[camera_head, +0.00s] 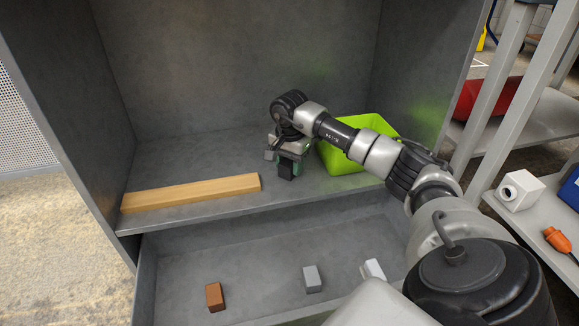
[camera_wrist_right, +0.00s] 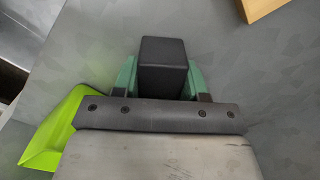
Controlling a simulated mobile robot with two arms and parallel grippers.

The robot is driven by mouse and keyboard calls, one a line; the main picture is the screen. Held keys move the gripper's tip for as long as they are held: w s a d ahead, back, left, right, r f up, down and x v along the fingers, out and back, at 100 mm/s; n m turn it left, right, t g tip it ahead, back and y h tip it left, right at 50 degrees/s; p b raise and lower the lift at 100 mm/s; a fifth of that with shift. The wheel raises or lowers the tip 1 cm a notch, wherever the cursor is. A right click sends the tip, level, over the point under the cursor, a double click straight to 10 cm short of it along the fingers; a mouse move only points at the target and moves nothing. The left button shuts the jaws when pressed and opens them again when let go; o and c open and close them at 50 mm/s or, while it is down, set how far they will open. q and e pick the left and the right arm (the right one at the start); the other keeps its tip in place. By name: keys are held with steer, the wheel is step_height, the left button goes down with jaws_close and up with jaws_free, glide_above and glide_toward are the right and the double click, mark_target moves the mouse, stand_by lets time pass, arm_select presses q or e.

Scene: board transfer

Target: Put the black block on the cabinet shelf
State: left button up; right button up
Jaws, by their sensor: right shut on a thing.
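The black block (camera_wrist_right: 163,68) is between the green fingers of my right gripper (camera_wrist_right: 165,80) in the right wrist view. The gripper is shut on it. In the head view, my right gripper (camera_head: 289,165) is inside the grey cabinet, low over the shelf (camera_head: 215,207), and the black block (camera_head: 286,169) shows small and dark at its fingers. I cannot tell whether the block touches the shelf. My left gripper is not in view.
A wooden plank (camera_head: 190,193) lies on the shelf to the left. A green bin (camera_head: 335,160) stands close to the right of my gripper. Below, an open drawer (camera_head: 255,270) holds a brown block (camera_head: 214,297), a grey block (camera_head: 312,279) and a white block (camera_head: 373,269).

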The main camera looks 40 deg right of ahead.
steer(key=shift+r, duration=0.1)
steer(key=o, duration=1)
steer(key=shift+c, duration=0.2)
